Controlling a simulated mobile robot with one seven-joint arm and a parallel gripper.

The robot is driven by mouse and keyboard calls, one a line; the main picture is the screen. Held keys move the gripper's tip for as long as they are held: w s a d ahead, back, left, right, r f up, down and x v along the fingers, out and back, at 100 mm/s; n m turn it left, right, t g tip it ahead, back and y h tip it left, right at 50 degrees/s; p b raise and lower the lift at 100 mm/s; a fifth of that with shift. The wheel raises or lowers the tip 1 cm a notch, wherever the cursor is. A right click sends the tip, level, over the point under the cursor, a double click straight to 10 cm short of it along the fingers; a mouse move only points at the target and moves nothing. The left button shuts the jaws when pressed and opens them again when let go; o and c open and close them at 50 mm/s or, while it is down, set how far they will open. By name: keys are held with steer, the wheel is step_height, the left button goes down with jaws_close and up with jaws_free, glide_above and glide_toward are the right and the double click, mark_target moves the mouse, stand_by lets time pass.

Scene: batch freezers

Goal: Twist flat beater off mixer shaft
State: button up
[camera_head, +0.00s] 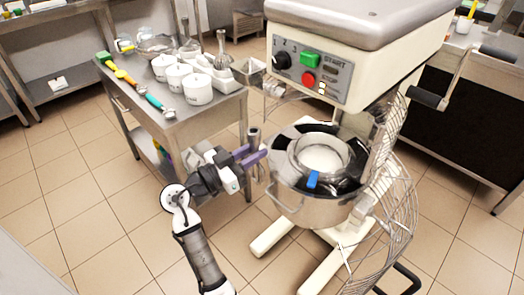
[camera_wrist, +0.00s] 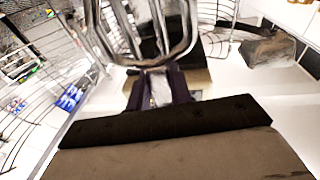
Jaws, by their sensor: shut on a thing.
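My gripper (camera_head: 252,155), with purple fingers, is shut on the flat beater (camera_head: 254,136). Its grey upper end stands up between the fingers in the head view, left of the bowl. In the wrist view, the fingers (camera_wrist: 158,88) close on a metal piece, and curved metal bars (camera_wrist: 140,50) rise beyond them. The mixer (camera_head: 350,50) has a cream head with green and red buttons. Its steel bowl (camera_head: 300,205) has a dark rim cover and a blue clip. The beater appears apart from the mixer head. The mixer shaft cannot be made out.
A steel table (camera_head: 205,115) behind my gripper holds white canisters (camera_head: 197,88), colourful utensils and a whisk (camera_head: 222,48). A wire guard (camera_head: 402,200) curves around the bowl's right side. Cream mixer legs (camera_head: 270,236) stand on the tiled floor. Open floor lies at the left.

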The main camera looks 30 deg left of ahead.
steer(key=shift+s+a+r+b, duration=0.15)
steer(key=shift+s+a, duration=0.4)
steer(key=shift+s, duration=0.3)
steer(key=shift+s+a+r+b, duration=0.15)
steer(key=shift+s+a, duration=0.35)
steer(key=shift+s, duration=0.35)
